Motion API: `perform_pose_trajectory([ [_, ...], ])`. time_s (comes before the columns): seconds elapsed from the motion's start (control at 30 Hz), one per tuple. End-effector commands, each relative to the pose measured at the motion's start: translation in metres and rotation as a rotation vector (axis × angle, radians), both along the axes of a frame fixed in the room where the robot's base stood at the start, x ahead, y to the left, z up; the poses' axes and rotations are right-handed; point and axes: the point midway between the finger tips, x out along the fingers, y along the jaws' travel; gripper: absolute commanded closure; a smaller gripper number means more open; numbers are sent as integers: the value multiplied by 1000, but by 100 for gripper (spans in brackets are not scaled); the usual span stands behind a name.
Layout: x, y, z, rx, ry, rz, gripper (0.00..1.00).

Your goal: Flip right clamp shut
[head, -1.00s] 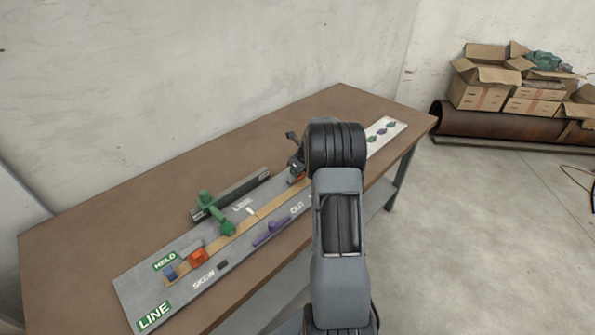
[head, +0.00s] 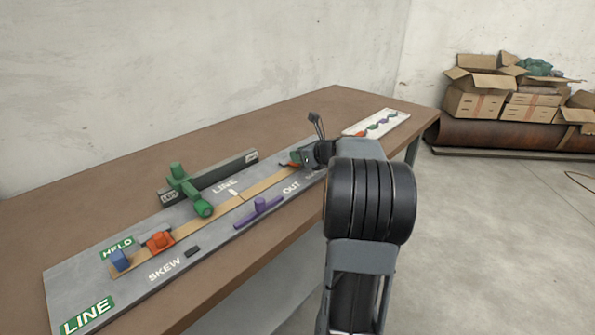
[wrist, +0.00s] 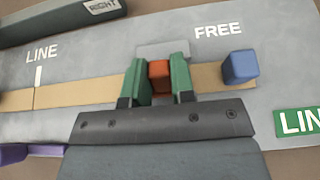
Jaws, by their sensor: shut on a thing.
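The right clamp is an orange piece (wrist: 160,77) on the tan strip (wrist: 95,92), seen in the wrist view beside the FREE label (wrist: 218,31). My gripper (wrist: 160,82) is shut on it, with one green finger on each side. In the head view my gripper (head: 308,155) is at the far end of the grey board (head: 85,270) and hides most of this clamp. The left clamp (head: 160,241) is orange, at the near end, beside the HELD label (head: 117,247).
A green handled piece (head: 190,190) stands by a dark bar (head: 225,174) behind the strip. A purple piece (head: 258,211) lies in front. A blue block (wrist: 241,66) sits right of the right clamp. A white strip (head: 354,130) lies at the table's far end.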

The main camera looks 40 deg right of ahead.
Motion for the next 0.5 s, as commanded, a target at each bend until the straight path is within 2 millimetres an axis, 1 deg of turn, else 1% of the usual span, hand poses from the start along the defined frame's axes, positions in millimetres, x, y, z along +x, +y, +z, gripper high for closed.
perform_pose_trajectory([
  [0.03,-2,0,-10,3,-27,0,100],
  [0.3,-5,-1,-8,23,-134,1,100],
  [0.5,-6,-1,-7,30,-167,0,100],
])
